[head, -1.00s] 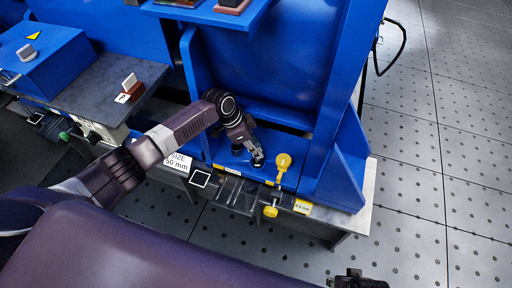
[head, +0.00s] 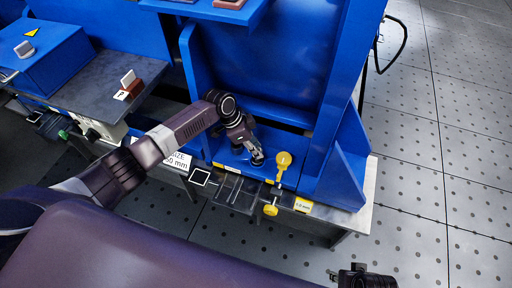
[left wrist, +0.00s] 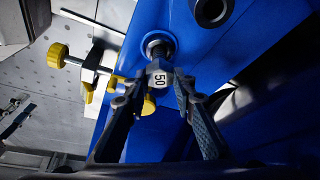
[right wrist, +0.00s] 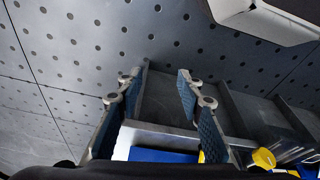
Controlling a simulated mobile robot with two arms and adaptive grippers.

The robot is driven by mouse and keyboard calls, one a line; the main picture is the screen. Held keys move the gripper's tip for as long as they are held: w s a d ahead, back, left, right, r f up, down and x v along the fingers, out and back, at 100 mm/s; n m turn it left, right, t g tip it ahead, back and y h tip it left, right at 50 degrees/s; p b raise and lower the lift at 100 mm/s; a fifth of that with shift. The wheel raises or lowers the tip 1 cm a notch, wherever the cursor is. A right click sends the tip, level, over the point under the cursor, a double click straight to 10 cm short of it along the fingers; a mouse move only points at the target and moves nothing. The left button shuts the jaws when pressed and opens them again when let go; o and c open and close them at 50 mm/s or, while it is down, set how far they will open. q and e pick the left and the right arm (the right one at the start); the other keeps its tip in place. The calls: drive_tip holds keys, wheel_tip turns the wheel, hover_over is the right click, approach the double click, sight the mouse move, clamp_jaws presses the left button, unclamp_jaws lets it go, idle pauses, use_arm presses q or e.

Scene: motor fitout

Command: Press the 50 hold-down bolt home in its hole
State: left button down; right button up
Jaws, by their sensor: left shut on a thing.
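The 50 hold-down bolt (left wrist: 159,79) shows its white "50" label in the left wrist view. Its far end meets a dark ringed hole (left wrist: 158,45) in the blue base; how deep it sits I cannot tell. My left gripper (left wrist: 155,92) is shut on the bolt, one finger on each side. In the head view my left gripper (head: 256,160) is low over the blue base (head: 222,158), left of a yellow knob. My right gripper (right wrist: 158,82) is open and empty over the floor, away from the bolt; in the head view it is partly cut off at the bottom edge.
A yellow knob (head: 284,159) stands close right of the left gripper, and another yellow knob (head: 270,210) is at the front edge. A second dark ring (left wrist: 212,10) is on the blue base. Blue upright plates rise behind and right. The perforated floor (head: 430,150) at right is clear.

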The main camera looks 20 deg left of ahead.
use_arm(q)
drive_tip(key=shift+f, duration=0.25)
use_arm(e)
drive_tip(key=shift+r, duration=0.45)
use_arm(q)
drive_tip(key=shift+f, duration=0.1)
use_arm(e)
drive_tip(key=shift+r, duration=0.3)
use_arm(q)
drive_tip(key=shift+f+b, duration=0.25)
drive_tip(key=shift+b, duration=0.15)
use_arm(e)
drive_tip(key=shift+s+r, duration=0.1)
drive_tip(key=shift+r, duration=0.35)
drive_tip(key=shift+r, duration=0.2)
use_arm(q)
drive_tip(key=shift+f+b, duration=0.35)
drive_tip(key=shift+f, duration=0.45)
use_arm(e)
drive_tip(key=r, duration=0.3)
drive_tip(key=shift+w+r, duration=0.2)
drive_tip(key=shift+r, duration=0.1)
drive_tip(key=shift+r, duration=0.15)
